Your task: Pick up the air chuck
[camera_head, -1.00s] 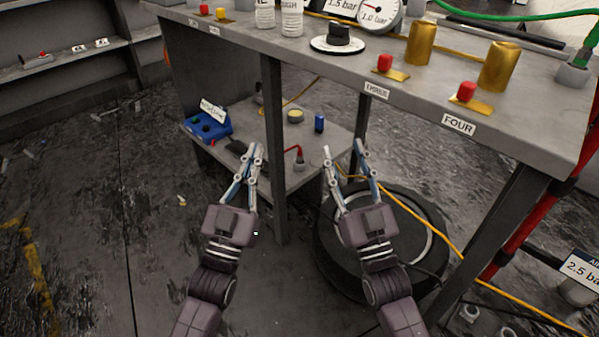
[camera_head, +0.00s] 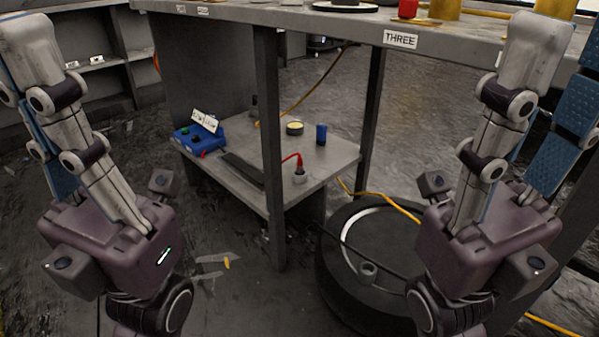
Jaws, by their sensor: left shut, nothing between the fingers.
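I cannot make out an air chuck for certain in the head view. A red curved piece (camera_head: 293,158) rises from a small grey holder (camera_head: 300,176) on the lower shelf; I cannot tell whether it is the chuck. My left gripper (camera_head: 24,45) is raised close to the camera at the left, shut and empty, away from the shelf.
The lower shelf (camera_head: 335,158) bears a blue box (camera_head: 203,137), a blue cylinder (camera_head: 321,134) and a yellow-topped tin (camera_head: 295,128). The bench top (camera_head: 285,16) overhangs it, with a post (camera_head: 270,130) in front. A black tyre (camera_head: 345,275) lies on the floor at right.

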